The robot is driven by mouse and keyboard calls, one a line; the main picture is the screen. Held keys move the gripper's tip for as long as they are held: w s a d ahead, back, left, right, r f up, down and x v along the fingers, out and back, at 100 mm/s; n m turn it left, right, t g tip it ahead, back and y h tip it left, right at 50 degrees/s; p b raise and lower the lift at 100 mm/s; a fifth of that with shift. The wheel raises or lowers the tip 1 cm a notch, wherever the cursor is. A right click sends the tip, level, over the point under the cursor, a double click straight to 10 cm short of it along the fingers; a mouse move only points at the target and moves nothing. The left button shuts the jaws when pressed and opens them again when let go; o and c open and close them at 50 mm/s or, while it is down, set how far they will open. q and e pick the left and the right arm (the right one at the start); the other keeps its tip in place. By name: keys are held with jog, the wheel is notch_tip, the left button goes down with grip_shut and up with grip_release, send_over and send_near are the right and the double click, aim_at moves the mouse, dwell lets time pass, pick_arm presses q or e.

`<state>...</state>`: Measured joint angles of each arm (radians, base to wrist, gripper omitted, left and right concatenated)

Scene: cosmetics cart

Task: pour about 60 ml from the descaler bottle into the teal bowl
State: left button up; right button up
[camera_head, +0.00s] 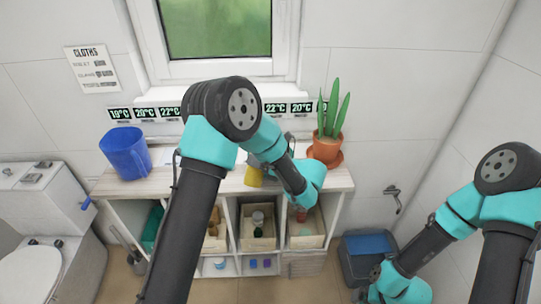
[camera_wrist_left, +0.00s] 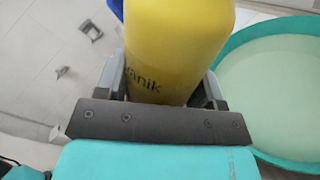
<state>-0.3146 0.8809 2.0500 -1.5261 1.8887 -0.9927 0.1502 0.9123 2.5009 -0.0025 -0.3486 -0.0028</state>
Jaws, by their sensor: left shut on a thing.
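The descaler bottle (camera_wrist_left: 175,45) is yellow with dark lettering ending in "anik". My left gripper (camera_wrist_left: 163,88) is shut on it, with a finger on each side. In the head view a small yellow part of the bottle (camera_head: 253,177) shows beside my left wrist, above the cart top. Its tilt and mouth cannot be made out. The teal bowl (camera_wrist_left: 222,57) is to the right of the bottle in the left wrist view, with a pale green surface inside. I cannot pick the bowl out in the head view, where my left arm covers much of the cart. My right gripper is out of sight.
A blue jug (camera_head: 126,153) stands at the cart's left end. A potted plant (camera_head: 327,146) stands at the back right. Open compartments below the cart top (camera_head: 112,184) hold several small containers. A blue-lidded bin (camera_head: 370,244) is on the floor to the right.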

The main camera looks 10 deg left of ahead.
pick_arm(q)
jog(key=shift+w+r+n, duration=0.1)
jog(key=shift+r+n, duration=0.05)
jog(key=shift+n, duration=0.25)
jog(key=n, duration=0.3)
jog(key=shift+s+r, duration=0.15)
jog(key=shift+s, duration=0.15)
notch_tip(320, 180, up, 3)
jog(key=shift+f+n, duration=0.15)
jog(key=shift+n, duration=0.75)
jog(key=shift+r+n, duration=0.65)
jog(key=shift+n, duration=0.45)
